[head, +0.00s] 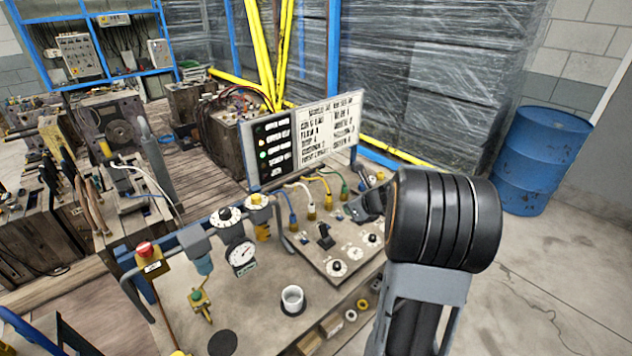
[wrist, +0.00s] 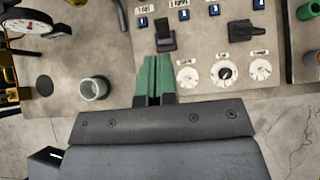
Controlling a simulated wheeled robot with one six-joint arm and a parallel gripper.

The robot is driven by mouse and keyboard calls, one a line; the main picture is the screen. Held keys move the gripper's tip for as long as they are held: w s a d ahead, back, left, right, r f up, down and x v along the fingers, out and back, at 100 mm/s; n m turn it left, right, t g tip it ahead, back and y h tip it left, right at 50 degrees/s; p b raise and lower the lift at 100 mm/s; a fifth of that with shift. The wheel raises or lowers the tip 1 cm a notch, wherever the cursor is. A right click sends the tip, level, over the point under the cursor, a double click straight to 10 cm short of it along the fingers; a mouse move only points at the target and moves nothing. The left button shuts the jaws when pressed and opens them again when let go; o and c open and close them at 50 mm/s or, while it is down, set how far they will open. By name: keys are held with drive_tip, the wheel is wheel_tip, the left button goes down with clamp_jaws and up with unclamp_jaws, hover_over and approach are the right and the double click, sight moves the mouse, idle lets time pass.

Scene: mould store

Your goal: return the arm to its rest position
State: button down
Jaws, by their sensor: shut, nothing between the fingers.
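My gripper (wrist: 153,68) shows in the wrist view with its two green fingers side by side and shut, with nothing held. It is over the bench panel (wrist: 205,45), just below a black lever switch (wrist: 165,38) in the picture and left of three white dials (wrist: 224,72). I cannot tell the height of the fingertips above the panel. In the head view my black arm (head: 445,220) rises at the right front and hides part of the bench's right side. I cannot make out the fingers there.
A white cup (head: 292,299) stands on the bench. A gauge (head: 242,256), a red-topped stop button (head: 148,255) and a yellow-handled valve (head: 200,300) are to its left. A sign board (head: 325,128) stands behind. A blue drum (head: 540,160) stands right; the floor before it is clear.

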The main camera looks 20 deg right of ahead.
drive_tip(key=s+a+r+n+g+h, duration=0.1)
drive_tip(key=s+a+r+n+g, duration=0.1)
drive_tip(key=s+a+n, duration=0.7)
drive_tip(key=s+a+r+n+g+h, duration=0.1)
drive_tip(key=s+a+r+n, duration=0.3)
drive_tip(key=n, duration=1.9)
drive_tip(key=s+a+g, duration=0.1)
drive_tip(key=s+a, duration=0.4)
drive_tip(key=a, duration=0.2)
drive_tip(key=shift+s+r+n+h, duration=0.2)
drive_tip(key=shift+r+n+h, duration=0.1)
drive_tip(key=shift+r+n, duration=0.1)
